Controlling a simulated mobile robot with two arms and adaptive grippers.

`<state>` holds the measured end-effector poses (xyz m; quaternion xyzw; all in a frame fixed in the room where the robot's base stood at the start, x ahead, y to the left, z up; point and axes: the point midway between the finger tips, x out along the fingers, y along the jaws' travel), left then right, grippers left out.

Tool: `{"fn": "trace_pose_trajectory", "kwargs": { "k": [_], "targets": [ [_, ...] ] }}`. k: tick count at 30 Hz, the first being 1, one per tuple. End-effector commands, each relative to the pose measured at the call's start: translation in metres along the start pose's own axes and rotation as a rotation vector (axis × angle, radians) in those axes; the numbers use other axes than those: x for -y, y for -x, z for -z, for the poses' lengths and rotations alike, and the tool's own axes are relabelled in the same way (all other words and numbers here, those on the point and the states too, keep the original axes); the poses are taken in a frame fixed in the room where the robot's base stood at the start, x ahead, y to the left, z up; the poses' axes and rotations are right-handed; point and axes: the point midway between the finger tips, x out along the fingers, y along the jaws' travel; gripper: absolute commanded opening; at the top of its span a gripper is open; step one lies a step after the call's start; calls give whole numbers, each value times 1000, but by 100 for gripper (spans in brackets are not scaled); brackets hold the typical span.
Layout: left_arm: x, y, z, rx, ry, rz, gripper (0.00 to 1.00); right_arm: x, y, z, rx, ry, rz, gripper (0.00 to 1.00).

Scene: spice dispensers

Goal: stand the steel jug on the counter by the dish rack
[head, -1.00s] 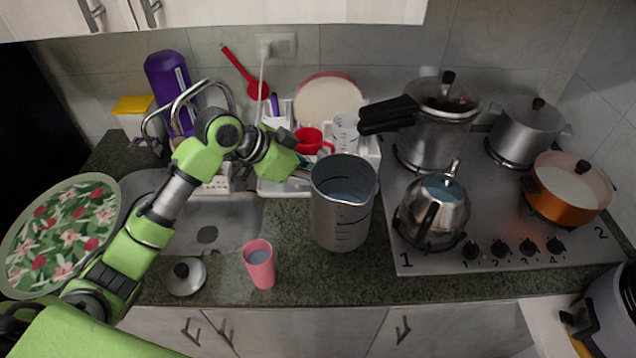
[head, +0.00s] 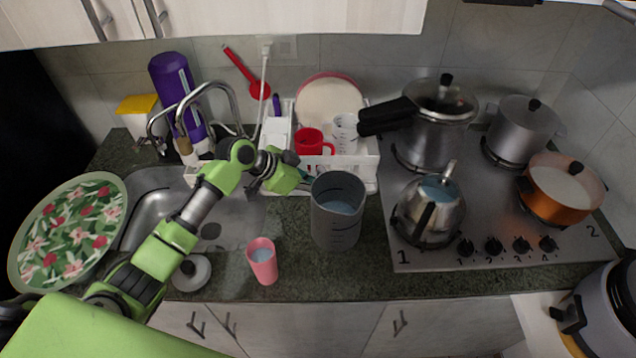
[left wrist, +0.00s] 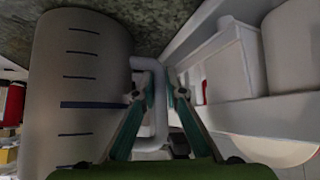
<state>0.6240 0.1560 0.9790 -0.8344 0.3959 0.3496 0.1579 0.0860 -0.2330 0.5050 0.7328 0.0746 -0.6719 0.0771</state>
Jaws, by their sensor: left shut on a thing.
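The steel jug (head: 336,228), with dark measuring marks and pale liquid inside, is upright at the counter just in front of the dish rack (head: 366,172). It also shows large at the left of the left wrist view (left wrist: 78,95). My left gripper (head: 307,180) is shut on the jug's handle (left wrist: 160,128), on the jug's left side in the head view. The jug's base is at or very near the counter (head: 296,262); I cannot tell whether it touches. My right gripper is not in view.
A pink cup (head: 262,262) and a small lid (head: 191,273) stand to the left, near the counter's front edge. The stove (head: 480,258) with a kettle (head: 430,215) is close on the right. The sink (head: 235,220) lies left. Counter in front of the jug is clear.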

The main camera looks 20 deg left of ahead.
Motion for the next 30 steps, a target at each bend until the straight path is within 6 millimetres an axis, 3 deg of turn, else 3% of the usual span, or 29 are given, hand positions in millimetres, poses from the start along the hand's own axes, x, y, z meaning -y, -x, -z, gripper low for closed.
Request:
{"fn": "trace_pose_trajectory", "kwargs": {
  "k": [6, 7, 8, 9, 21, 26, 30],
  "targets": [
    [1, -2, 0, -6, 1, 1, 0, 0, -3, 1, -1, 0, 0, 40],
    [0, -2, -2, 0, 0, 0, 19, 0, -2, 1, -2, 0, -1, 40],
    [0, -2, -2, 0, 0, 0, 27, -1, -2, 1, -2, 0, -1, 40],
    [0, -2, -2, 0, 0, 0, 28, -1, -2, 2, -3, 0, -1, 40],
    [1, 5, 0, 0, 0, 2, 28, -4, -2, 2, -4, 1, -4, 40],
    [1, 30, -2, 1, -4, 4, 28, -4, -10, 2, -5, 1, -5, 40],
    [1, 62, -3, 2, -5, 4, 28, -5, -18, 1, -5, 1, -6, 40]
  ]
}}
